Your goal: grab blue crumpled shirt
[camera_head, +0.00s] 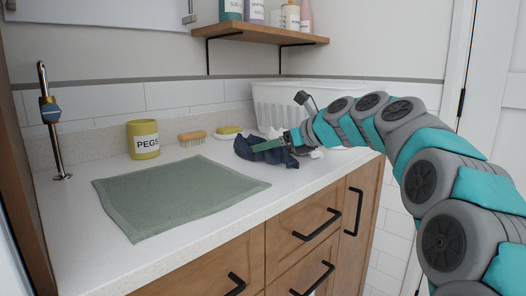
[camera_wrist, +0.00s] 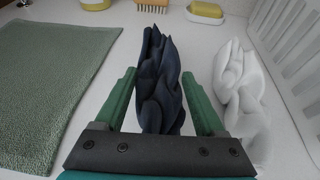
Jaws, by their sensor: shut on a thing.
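The blue crumpled shirt (camera_head: 246,149) is a dark navy bundle on the white counter, in front of the white basket. In the wrist view the shirt (camera_wrist: 158,85) stands as a folded, upright-looking clump between the two green fingers. My gripper (camera_wrist: 159,76) is shut on it, with a finger along each side. In the head view my gripper (camera_head: 268,145) reaches in from the right and hides part of the shirt. I cannot tell whether the shirt is clear of the counter.
A white crumpled cloth (camera_wrist: 238,80) lies just right of the shirt, beside the white basket (camera_head: 285,104). A green mat (camera_head: 175,195) lies left. A yellow PEGS pot (camera_head: 143,139), a brush (camera_head: 192,138) and a soap dish (camera_head: 228,132) stand behind. A wooden shelf (camera_head: 265,35) hangs above.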

